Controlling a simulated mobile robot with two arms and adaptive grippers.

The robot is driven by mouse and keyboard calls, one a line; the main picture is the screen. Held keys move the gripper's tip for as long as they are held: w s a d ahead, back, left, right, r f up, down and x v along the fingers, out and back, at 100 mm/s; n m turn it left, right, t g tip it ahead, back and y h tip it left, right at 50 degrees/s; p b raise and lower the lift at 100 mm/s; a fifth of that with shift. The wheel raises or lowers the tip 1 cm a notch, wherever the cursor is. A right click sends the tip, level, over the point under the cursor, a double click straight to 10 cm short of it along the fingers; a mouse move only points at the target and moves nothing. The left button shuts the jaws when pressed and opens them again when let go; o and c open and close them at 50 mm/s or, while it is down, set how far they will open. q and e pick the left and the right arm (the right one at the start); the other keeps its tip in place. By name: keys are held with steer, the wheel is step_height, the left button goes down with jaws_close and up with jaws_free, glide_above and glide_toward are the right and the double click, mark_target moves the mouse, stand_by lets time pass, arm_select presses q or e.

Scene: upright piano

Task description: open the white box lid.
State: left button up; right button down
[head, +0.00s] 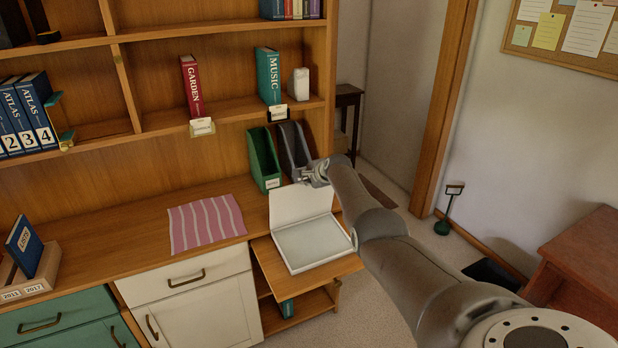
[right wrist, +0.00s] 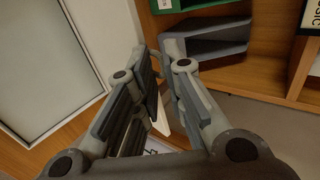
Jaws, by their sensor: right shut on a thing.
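The white box (head: 322,263) sits on a pulled-out wooden board below the desk top, its pale grey inside showing. Its white lid (head: 298,204) stands raised at the back edge, roughly upright. My right gripper (head: 314,178) is at the lid's top right corner and shut on the lid. In the right wrist view, the fingers (right wrist: 160,85) close around a narrow pale edge (right wrist: 160,118), mostly hidden by them. The box rim (right wrist: 98,55) also shows at the left there. My left gripper is not in view.
A green file holder (head: 264,160) and a grey file holder (head: 292,147) stand close behind the lid. A pink striped cloth (head: 207,222) lies to the left on the desk. Shelves with books rise above. Open floor lies right of the desk, behind my right arm.

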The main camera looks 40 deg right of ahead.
steer(key=shift+s+a+f, duration=0.1)
steer(key=shift+a+f, duration=0.1)
steer(key=shift+f, duration=0.25)
steer(key=shift+s+a+f, duration=0.1)
steer(key=shift+a+f, duration=0.05)
steer(key=shift+f, duration=0.25)
steer(key=c, duration=1.9)
jaws_free()
steer(key=shift+c, duration=0.2)
steer(key=shift+w+f, duration=0.15)
steer(key=shift+s+d+r, duration=0.15)
steer(key=shift+s+r, duration=0.05)
steer(key=shift+r, duration=0.05)
steer(key=r+v, duration=0.1)
steer(key=v, duration=1)
steer(key=shift+r, duration=0.2)
